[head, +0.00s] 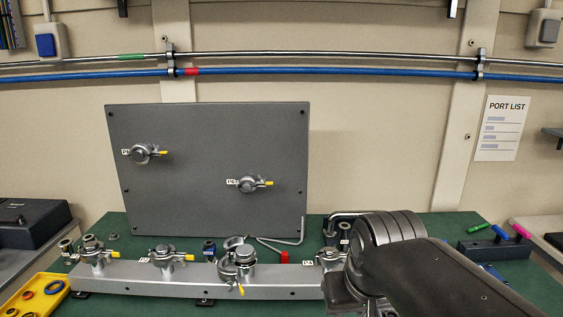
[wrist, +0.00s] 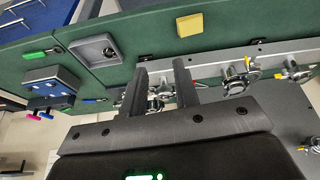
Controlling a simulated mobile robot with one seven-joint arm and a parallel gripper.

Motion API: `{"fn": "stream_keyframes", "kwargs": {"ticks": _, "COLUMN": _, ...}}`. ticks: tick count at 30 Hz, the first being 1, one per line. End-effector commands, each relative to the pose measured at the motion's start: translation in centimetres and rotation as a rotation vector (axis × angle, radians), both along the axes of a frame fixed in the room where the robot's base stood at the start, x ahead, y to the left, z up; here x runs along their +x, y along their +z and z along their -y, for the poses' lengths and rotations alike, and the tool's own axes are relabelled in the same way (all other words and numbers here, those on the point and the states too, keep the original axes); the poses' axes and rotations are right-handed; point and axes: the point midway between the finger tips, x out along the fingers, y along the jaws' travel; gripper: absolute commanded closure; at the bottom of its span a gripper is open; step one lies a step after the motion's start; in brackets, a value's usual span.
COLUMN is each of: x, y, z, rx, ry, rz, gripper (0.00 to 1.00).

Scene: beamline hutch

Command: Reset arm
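My arm (head: 430,270) reaches in from the lower right of the head view, over the right end of the silver rail. In the wrist view my gripper (wrist: 160,68) shows two dark fingers with a clear gap between them. A metal clamp fitting (wrist: 155,101) shows in and behind that gap; nothing is visibly gripped. In the head view the fingers are hidden behind my arm. A fitting (head: 330,257) on the rail lies just left of my arm.
The silver rail (head: 200,284) carries several clamp fittings. Behind it stands a grey panel (head: 207,200) with two clamped ports. A hex key (head: 285,243), a marker holder (head: 495,250) and a yellow tray (head: 25,300) are around it. Green bench (head: 530,280) is partly bare at right.

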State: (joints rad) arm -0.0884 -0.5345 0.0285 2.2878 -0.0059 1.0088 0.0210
Motion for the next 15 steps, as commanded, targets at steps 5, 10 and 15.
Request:
{"fn": "stream_keyframes", "kwargs": {"ticks": 5, "x": -3.6, "y": -2.1, "z": 2.4, "rx": 0.012, "ry": -0.063, "rz": 0.071, "gripper": 0.72}}
{"fn": "stream_keyframes", "kwargs": {"ticks": 10, "x": -5.2, "y": -3.4, "z": 3.3, "rx": 0.017, "ry": -0.089, "rz": 0.107, "gripper": 0.72}}
{"fn": "stream_keyframes", "kwargs": {"ticks": 15, "x": -5.5, "y": -3.7, "z": 3.5, "rx": 0.018, "ry": -0.095, "rz": 0.112, "gripper": 0.72}}
